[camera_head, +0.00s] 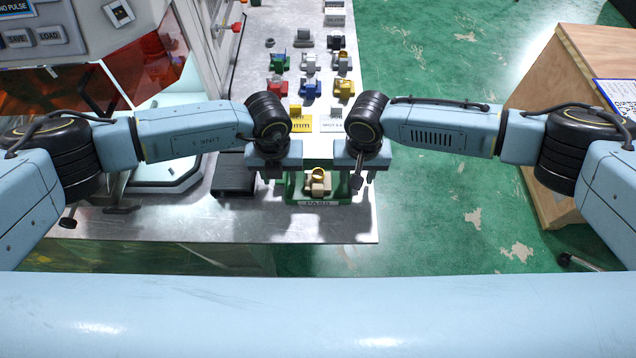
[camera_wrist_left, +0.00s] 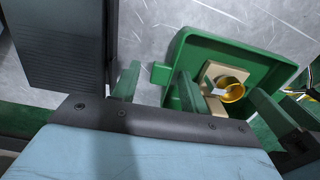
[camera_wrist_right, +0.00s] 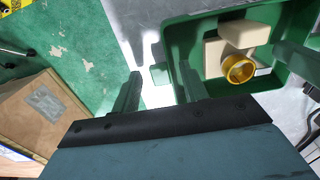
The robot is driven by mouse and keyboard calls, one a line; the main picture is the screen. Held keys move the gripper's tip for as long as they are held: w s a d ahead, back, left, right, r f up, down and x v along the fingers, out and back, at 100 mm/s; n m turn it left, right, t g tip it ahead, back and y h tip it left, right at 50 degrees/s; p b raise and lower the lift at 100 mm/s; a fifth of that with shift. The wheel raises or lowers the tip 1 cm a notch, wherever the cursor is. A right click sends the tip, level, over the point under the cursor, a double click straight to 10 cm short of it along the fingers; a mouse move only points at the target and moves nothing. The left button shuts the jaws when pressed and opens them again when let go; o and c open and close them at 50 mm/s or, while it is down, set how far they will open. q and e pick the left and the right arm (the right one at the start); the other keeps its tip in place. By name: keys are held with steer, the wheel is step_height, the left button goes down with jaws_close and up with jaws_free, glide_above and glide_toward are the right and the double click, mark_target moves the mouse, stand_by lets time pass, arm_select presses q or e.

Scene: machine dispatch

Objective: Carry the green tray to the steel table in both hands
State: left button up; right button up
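The green tray (camera_head: 333,188) sits near the front edge of a bright metal tabletop (camera_head: 330,222), between my two grippers. It holds a tan block with a gold ring (camera_head: 318,181). My left gripper (camera_head: 278,174) is at the tray's left side. In the left wrist view its open fingers (camera_wrist_left: 158,72) stand either side of a green tab on the tray wall (camera_wrist_left: 185,55). My right gripper (camera_head: 354,174) is at the right side. In the right wrist view its open fingers (camera_wrist_right: 160,72) stand either side of the opposite tab. Contact with the tabs cannot be told.
A dark box (camera_head: 235,174) stands left of the tray. A machine with an orange window (camera_head: 155,55) is at left. A wooden crate (camera_head: 590,50) stands right across clear green floor (camera_head: 440,225).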

arm_select(q)
steer(key=shift+r, duration=0.15)
arm_select(e)
steer(key=shift+r, duration=0.35)
arm_select(q)
step_height(320, 180, up, 12)
arm_select(e)
step_height(320, 180, up, 11)
steer(key=shift+r, duration=0.2)
stand_by(0.4)
